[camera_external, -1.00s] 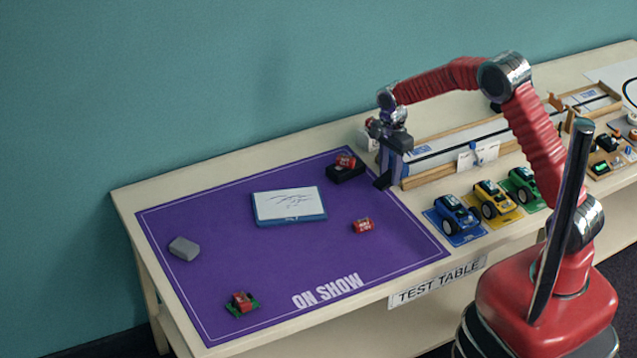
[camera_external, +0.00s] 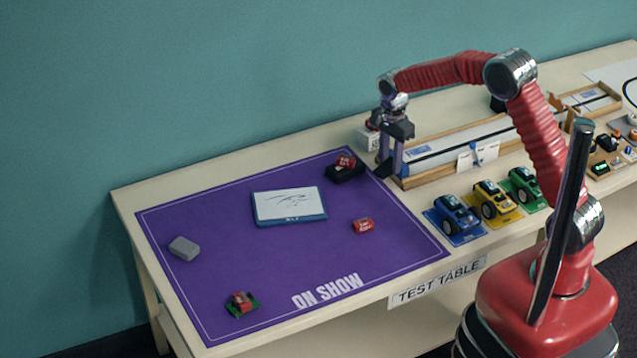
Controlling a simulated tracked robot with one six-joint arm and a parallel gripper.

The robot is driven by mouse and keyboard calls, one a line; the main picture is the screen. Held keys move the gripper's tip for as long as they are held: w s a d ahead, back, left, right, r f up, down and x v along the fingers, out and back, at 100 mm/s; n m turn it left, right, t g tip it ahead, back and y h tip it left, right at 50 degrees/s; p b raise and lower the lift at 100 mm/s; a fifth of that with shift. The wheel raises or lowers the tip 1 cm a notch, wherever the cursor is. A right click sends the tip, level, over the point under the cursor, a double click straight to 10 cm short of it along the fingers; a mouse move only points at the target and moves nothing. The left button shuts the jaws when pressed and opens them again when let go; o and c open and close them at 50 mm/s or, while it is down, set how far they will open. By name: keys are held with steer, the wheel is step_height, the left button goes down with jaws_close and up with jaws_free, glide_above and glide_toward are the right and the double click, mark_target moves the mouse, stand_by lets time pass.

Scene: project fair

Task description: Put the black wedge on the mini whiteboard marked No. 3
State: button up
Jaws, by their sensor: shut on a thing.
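My gripper (camera_external: 388,171) is at the far right corner of the purple mat, beside the wooden-edged track, with its fingers pointing down. It is shut on a small dark thing, which looks like the black wedge; the fingers hide most of it and its shape is hard to make out. The mini whiteboard (camera_external: 289,203) lies flat on the mat, left of my gripper and apart from it. It has a blue frame and dark scribbles on its white face. The marking on its front edge is too small to read surely.
The purple mat (camera_external: 240,265) also bears a grey block (camera_external: 184,248), a red piece on green (camera_external: 241,303), a red piece (camera_external: 363,226) and a black block (camera_external: 346,175) with a red piece on top. Toy cars (camera_external: 455,217) stand right. The mat's middle front is clear.

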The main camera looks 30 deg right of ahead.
mark_target(377, 173)
steer(key=shift+n, duration=0.4)
steer(key=a, duration=0.1)
steer(key=a+f, duration=0.1)
steer(key=a, duration=0.1)
steer(key=a+f, duration=0.1)
steer(key=shift+s+a+f, duration=0.25)
steer(key=shift+s+a, duration=0.05)
steer(key=shift+a, duration=0.1)
steer(key=w+a+r+m, duration=0.1)
steer(key=w+a+r, duration=0.1)
steer(key=a, duration=0.7)
steer(key=w+a+r+m, duration=0.2)
steer(key=a, duration=0.7)
steer(key=shift+w, duration=0.15)
steer(key=shift+a+f, duration=0.1)
steer(key=shift+f, duration=2.45)
